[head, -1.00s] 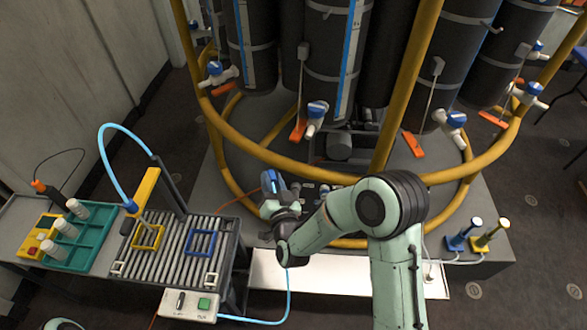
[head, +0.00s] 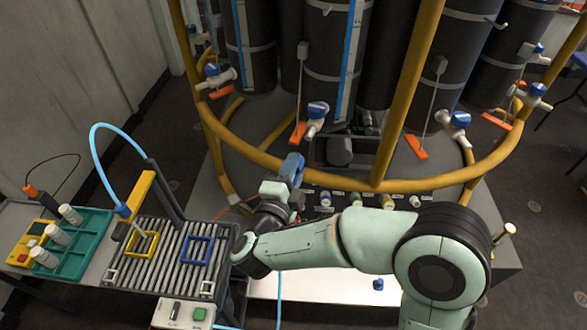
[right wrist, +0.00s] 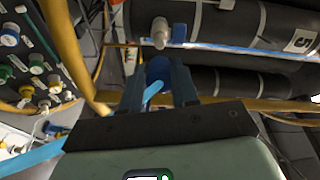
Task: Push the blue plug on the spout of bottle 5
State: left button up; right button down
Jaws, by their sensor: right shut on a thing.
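My right gripper (head: 294,170) is shut on the blue plug (right wrist: 158,70), below and in front of the middle bottle. In the right wrist view the plug sits between the fingertips (right wrist: 158,80). Ahead of it, with a gap in that view, is a pale spout (right wrist: 160,30) on the dark bottle (right wrist: 245,20) labelled 5. In the head view the middle bottle (head: 327,60) has a white spout (head: 314,126) with a blue knob; its number is not readable there. My left gripper is out of view.
A yellow ring rail (head: 270,158) runs in front of the bottles. An orange tab (head: 299,133) hangs beside the middle spout. A panel of fittings (right wrist: 25,65) is close on the left. A roller bench (head: 165,252) and a teal rack (head: 85,250) stand at left.

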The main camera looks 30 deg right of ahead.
aim_at(308, 139)
pick_arm(q)
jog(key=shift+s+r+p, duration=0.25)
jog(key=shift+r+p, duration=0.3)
jog(key=shift+p, duration=0.15)
pick_arm(e)
jog(key=shift+x, duration=2.9)
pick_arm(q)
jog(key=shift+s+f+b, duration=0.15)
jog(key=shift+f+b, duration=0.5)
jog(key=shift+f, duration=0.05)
pick_arm(e)
jog(key=shift+f, duration=0.1)
jog(key=shift+w+d, duration=0.3)
jog(key=c, duration=0.8)
grip_release()
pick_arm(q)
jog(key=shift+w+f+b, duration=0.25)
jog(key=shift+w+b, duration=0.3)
pick_arm(e)
jog(key=v, duration=1.3)
jog(key=shift+a, duration=0.1)
